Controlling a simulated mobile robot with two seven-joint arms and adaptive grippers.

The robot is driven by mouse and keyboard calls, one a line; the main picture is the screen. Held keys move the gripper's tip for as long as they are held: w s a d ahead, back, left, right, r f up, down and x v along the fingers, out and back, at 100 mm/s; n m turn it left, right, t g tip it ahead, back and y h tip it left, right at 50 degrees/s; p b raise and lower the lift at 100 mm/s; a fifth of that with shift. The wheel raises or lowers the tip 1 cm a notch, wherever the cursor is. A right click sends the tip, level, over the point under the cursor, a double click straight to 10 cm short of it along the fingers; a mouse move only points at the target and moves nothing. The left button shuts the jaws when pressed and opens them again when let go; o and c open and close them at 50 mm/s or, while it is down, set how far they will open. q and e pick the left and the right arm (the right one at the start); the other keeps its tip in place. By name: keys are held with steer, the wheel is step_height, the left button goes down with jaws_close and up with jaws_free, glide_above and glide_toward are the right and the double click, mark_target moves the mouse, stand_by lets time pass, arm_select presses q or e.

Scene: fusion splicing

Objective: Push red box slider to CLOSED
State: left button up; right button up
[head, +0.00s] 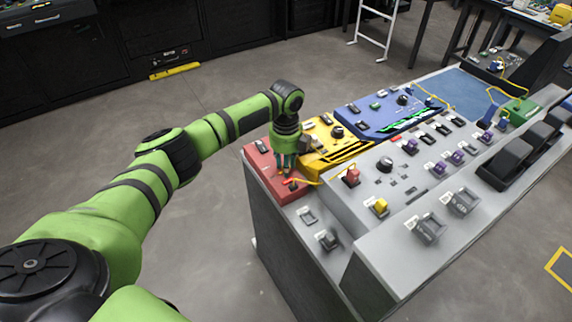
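The red box (262,166) sits at the near left corner of the grey workbench, beside the yellow box. My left gripper (287,172) points down over the red box, with its fingers at or just above the box's top. The slider on the red box cannot be made out clearly; the gripper and its wrist cover part of the top. Whether the fingers touch anything, and how far they are apart, is too small to tell. My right gripper is not in view.
A yellow box (333,147) and a blue box (383,115) stand behind the red box. A grey console (372,207) with red, yellow and purple parts lies to the right. A yellow cable (325,180) runs from the red box. Open floor (200,230) lies left of the bench.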

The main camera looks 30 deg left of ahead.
arm_select(q)
jaws_close()
steer(key=w+a+b, duration=0.2)
steer(key=a+b, duration=0.1)
steer(key=shift+a+f, duration=0.1)
steer(key=shift+f, duration=0.05)
steer(key=shift+w+a, duration=0.1)
steer(key=shift+a, duration=0.1)
steer(key=shift+r, duration=0.25)
steer(key=shift+o, duration=0.4)
jaws_free()
steer(key=shift+w+a, duration=0.1)
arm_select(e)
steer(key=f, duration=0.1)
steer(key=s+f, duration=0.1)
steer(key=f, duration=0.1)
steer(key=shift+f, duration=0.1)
arm_select(q)
step_height(320, 180, up, 12)
